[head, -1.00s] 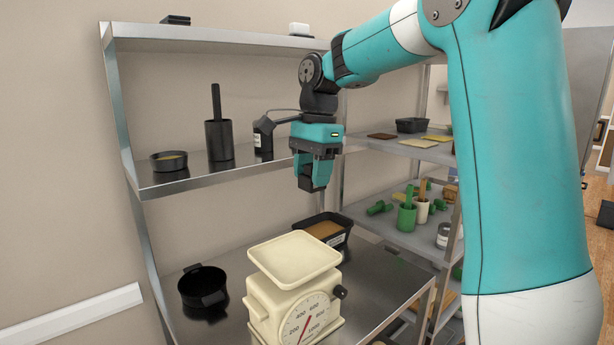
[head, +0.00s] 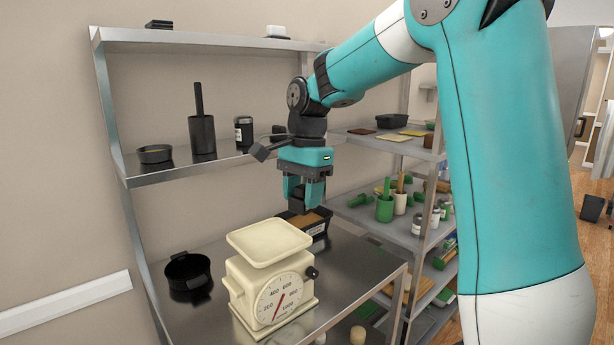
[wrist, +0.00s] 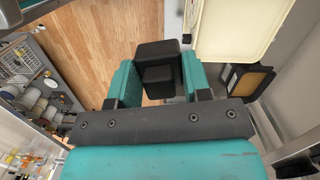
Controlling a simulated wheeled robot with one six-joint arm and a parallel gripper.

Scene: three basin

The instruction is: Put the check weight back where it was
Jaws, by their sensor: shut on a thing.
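The check weight (wrist: 158,52) is a dark, blocky, stepped piece between my two teal fingers in the wrist view. My gripper (head: 304,198) is shut on it; in the head view the weight shows as a dark shape (head: 299,207) under the fingers. The gripper hangs in the air, up and to the right of the cream scale (head: 270,285) in the picture. The scale's square pan (head: 268,242) is empty. The pan's edge also shows in the wrist view (wrist: 235,32), apart from the weight.
A black bin with brown contents (head: 316,222) sits behind the scale, below the gripper in the picture. A black pot (head: 188,272) stands left on the same steel surface. The upper shelf (head: 190,168) holds dark containers. A side rack (head: 390,222) holds green and white items.

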